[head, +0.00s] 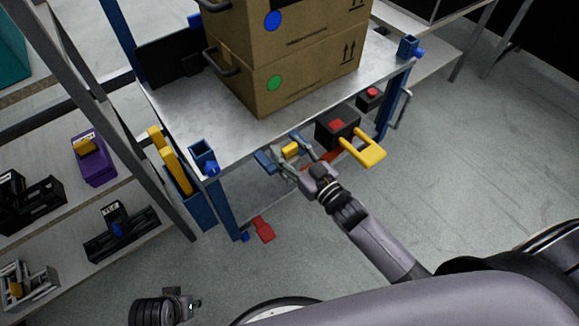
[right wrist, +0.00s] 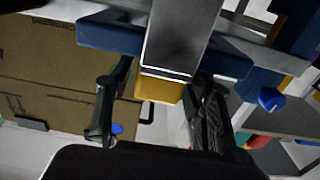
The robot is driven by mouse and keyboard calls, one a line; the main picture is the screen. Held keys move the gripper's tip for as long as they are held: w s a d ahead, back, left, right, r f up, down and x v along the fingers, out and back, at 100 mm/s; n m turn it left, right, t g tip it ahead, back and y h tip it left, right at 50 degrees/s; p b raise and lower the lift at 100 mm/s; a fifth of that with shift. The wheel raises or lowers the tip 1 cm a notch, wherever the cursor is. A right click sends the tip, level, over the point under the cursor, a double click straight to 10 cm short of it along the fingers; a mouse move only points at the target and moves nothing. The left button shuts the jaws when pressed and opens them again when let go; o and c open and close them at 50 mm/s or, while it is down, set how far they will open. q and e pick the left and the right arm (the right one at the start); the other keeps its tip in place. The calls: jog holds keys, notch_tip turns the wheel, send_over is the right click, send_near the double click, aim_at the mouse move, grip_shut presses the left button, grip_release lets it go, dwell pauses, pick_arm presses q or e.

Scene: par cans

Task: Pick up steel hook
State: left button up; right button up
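My right gripper (head: 283,151) is at the front edge of the cart's top shelf. Its two fingers are spread around a small yellow block (head: 290,149). In the right wrist view, the fingers (right wrist: 155,112) stand apart on either side of a grey steel bar (right wrist: 180,40) with a yellow end (right wrist: 160,89). This looks like the steel hook; a blue crossbar lies behind it. I see no clear finger contact, and the hook's full shape is hidden. My left gripper (head: 188,303) is at the bottom left, small and partly seen, away from the cart.
The cart's metal top (head: 190,105) carries stacked cardboard boxes (head: 300,75). A black box (head: 337,128) with a red top and a yellow U-shaped handle (head: 367,150) sit right of my right gripper. A red piece (head: 264,230) is below. Shelves with a purple bin (head: 94,160) stand left. The right floor is clear.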

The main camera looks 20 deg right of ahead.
grip_shut()
dwell(0.4)
dwell(0.4)
